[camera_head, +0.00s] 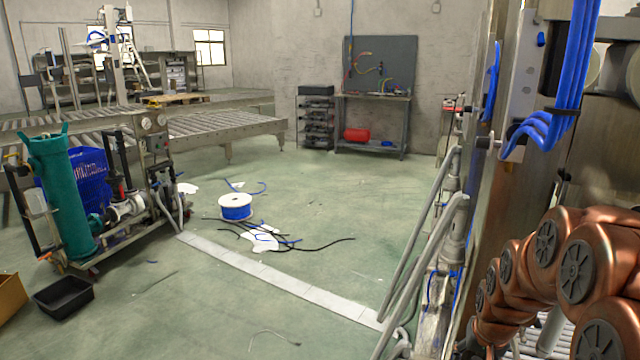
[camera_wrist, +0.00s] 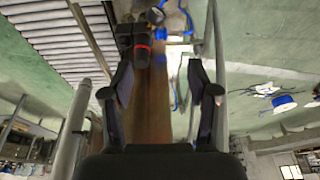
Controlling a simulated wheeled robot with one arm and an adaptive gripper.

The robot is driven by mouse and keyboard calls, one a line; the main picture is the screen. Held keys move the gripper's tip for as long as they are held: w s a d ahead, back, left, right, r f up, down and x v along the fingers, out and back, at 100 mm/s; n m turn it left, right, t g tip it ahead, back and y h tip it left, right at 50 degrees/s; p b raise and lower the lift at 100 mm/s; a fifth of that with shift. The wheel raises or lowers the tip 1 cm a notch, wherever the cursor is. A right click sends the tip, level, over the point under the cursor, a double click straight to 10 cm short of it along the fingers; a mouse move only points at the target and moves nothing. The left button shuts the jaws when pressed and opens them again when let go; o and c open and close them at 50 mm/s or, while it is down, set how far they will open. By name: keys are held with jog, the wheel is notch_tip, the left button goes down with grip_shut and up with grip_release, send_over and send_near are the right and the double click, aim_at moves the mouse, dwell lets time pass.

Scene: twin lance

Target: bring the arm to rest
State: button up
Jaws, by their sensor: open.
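My gripper (camera_wrist: 160,88) shows in the wrist view with its two dark fingers spread apart. Nothing is visibly held between them. A brown metal surface (camera_wrist: 151,110) shows behind the gap, and I cannot tell how far off it is. A dark fitting with a red ring (camera_wrist: 142,52) is beyond the fingertips, near the top. The gripper is not seen in the head view.
A metal machine with blue hoses (camera_head: 560,120) and grey rails (camera_head: 430,260) stands close on the right. A blue cable spool (camera_head: 236,207) and loose cables lie on the floor. A teal filter unit (camera_head: 62,190) and a black bin (camera_head: 63,297) are left. The centre floor is mostly clear.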

jog(key=s+a+r+n+g, duration=0.15)
jog(key=s+a, duration=0.35)
jog(key=s, duration=0.5)
jog(key=s+a+r+n+g+y, duration=0.1)
jog(key=s+a+r+g, duration=0.2)
jog(key=s+a, duration=0.5)
jog(key=s+a+r+n+g, duration=0.2)
jog(key=s+a, duration=0.1)
jog(key=s, duration=0.9)
notch_tip(320, 180, up, 16)
jog(key=w+t+p, duration=0.1)
jog(key=p, duration=1.4)
jog(key=shift+r+t, duration=0.2)
jog(key=shift+t, duration=0.15)
jog(key=shift+d, duration=0.2)
